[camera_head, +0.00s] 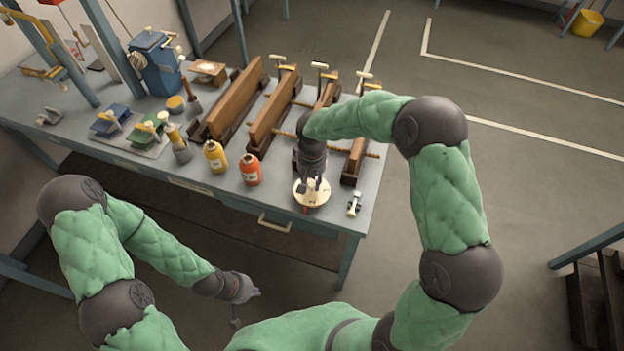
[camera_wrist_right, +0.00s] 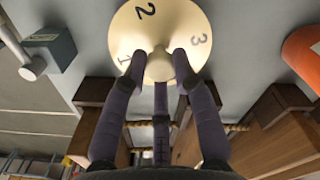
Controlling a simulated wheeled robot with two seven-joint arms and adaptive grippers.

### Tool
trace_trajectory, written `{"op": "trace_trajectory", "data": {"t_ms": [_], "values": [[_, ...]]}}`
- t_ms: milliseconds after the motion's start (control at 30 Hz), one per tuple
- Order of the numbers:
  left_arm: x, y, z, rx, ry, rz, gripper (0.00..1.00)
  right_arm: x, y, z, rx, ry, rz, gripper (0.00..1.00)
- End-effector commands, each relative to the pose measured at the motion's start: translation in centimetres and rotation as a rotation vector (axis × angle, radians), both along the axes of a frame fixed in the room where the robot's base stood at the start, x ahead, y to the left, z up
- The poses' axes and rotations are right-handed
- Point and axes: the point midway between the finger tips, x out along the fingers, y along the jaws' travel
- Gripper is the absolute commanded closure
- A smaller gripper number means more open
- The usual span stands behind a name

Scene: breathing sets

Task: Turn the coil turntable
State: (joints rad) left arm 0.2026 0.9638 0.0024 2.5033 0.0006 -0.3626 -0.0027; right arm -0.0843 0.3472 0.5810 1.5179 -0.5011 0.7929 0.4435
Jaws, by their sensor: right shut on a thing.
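The coil turntable is a round cream disc (camera_head: 311,196) on the front right part of the workbench. In the right wrist view the disc (camera_wrist_right: 175,22) shows the numbers 1, 2 and 3 and a raised centre knob (camera_wrist_right: 160,66). My right gripper (camera_head: 312,180) is over the disc, pointing down. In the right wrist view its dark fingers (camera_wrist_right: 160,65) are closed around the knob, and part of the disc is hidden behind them. A small red mark shows at the disc's front edge in the head view. My left gripper (camera_head: 242,290) hangs in front of the bench, away from it; its fingers are too small to read.
An orange-red bottle (camera_head: 250,170) and a yellow bottle (camera_head: 215,156) stand left of the disc. A small metal fitting (camera_head: 354,204) lies to its right. Long wooden clamped blocks (camera_head: 272,115) stand behind. A blue machine (camera_head: 157,62) is at the back left.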

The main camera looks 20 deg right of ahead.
Motion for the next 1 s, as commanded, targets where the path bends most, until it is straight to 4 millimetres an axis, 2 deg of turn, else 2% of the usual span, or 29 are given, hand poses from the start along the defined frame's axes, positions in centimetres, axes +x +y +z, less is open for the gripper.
{"op": "trace_trajectory", "data": {"t_ms": [1000], "values": [[0.0,0.0,3.1,0.000,0.000,0.000,1.00,0.1,0.0,0.2,0.000,-0.003,0.965,1.00]]}}
